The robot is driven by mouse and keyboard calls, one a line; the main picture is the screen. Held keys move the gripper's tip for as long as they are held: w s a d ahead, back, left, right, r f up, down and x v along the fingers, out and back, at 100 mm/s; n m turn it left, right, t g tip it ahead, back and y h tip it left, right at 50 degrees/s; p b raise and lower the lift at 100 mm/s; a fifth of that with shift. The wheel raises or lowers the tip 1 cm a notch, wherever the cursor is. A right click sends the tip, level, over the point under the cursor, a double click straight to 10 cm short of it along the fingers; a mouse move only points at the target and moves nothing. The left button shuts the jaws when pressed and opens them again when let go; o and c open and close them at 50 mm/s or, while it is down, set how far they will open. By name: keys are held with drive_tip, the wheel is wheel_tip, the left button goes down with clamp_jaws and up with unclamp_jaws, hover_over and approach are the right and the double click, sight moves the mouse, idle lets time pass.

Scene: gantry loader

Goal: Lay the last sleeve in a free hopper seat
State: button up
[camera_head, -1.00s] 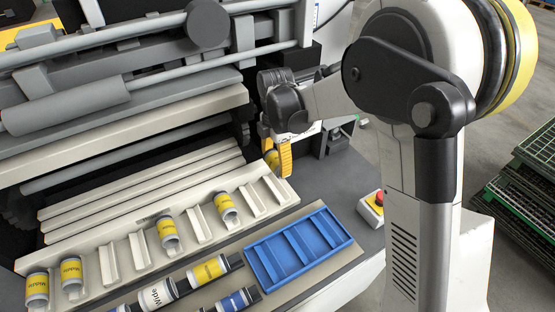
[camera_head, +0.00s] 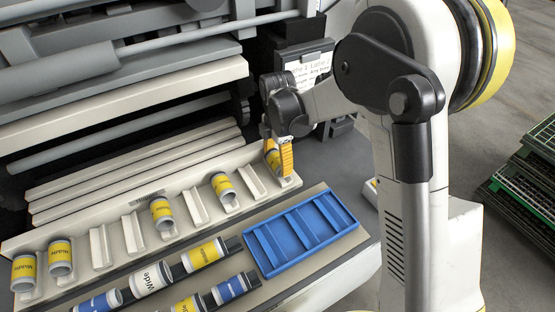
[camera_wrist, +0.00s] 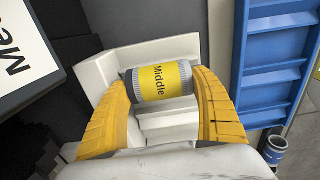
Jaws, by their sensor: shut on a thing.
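My gripper (camera_head: 279,158) is at the right end of the pale hopper (camera_head: 15,247), over the end seat. It is shut on a yellow-banded sleeve marked Middle (camera_wrist: 161,82), which also shows in the head view (camera_head: 271,149). In the wrist view the sleeve lies between the two yellow fingers, above the ribs of the seat (camera_wrist: 165,122). I cannot tell whether it touches the seat. Several other yellow-banded sleeves sit in the hopper, among them one in the middle (camera_head: 162,213) and one further right (camera_head: 222,186). Empty seats (camera_head: 132,233) stand between them.
A blue compartment tray (camera_head: 250,246) lies empty in front of the hopper. Left of it, several white, yellow and blue sleeves (camera_head: 152,278) lie on dark bars. A sign (camera_head: 306,68) and machine rollers (camera_head: 130,131) stand behind. Green crates (camera_head: 520,190) are at the far right.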

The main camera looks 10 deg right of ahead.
drive_tip(key=o, duration=1.5)
drive_tip(key=shift+r, duration=0.1)
drive_tip(key=shift+w+r, duration=0.1)
drive_tip(key=shift+r, duration=0.15)
drive_tip(key=r+p, duration=0.4)
drive_tip(key=r, duration=1.3)
drive_tip(key=shift+s+r, duration=0.2)
